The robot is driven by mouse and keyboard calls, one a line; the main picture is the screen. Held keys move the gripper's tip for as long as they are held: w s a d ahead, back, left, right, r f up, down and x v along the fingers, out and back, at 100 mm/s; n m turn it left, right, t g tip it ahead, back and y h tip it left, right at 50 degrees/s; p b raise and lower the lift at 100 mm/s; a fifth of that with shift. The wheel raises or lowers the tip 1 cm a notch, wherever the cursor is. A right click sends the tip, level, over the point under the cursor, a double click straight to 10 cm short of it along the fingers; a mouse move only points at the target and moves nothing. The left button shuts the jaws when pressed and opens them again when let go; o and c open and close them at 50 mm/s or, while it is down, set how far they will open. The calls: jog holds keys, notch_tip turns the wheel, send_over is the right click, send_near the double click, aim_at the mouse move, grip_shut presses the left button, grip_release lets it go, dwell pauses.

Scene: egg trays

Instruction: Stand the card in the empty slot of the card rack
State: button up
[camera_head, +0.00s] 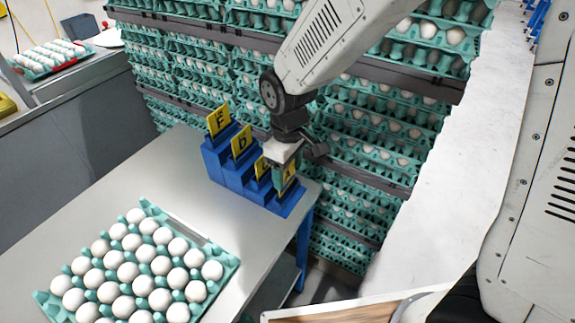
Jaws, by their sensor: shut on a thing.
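The blue stepped card rack (233,178) stands near the far right corner of the grey table, its steps going down to the right. Yellow cards stand upright in it: one marked F (219,120), one marked D (240,142) and a third, partly hidden card (261,167). My gripper (283,174) is over the lowest, right-hand step, shut on a yellow card (289,186). The card is mostly covered by the gripper. It is close above or at the lowest step; I cannot tell whether its lower edge is in the slot.
A teal tray of white eggs (222,262) lies at the table's front. Stacked egg trays (370,130) rise close behind the rack and arm. The grey table (150,175) is clear left of the rack. Another egg tray (40,68) is at the far left.

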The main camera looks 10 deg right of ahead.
aim_at(288, 178)
jog(key=shift+f, duration=1.65)
jog(key=o, duration=1)
jog(key=shift+o, duration=0.2)
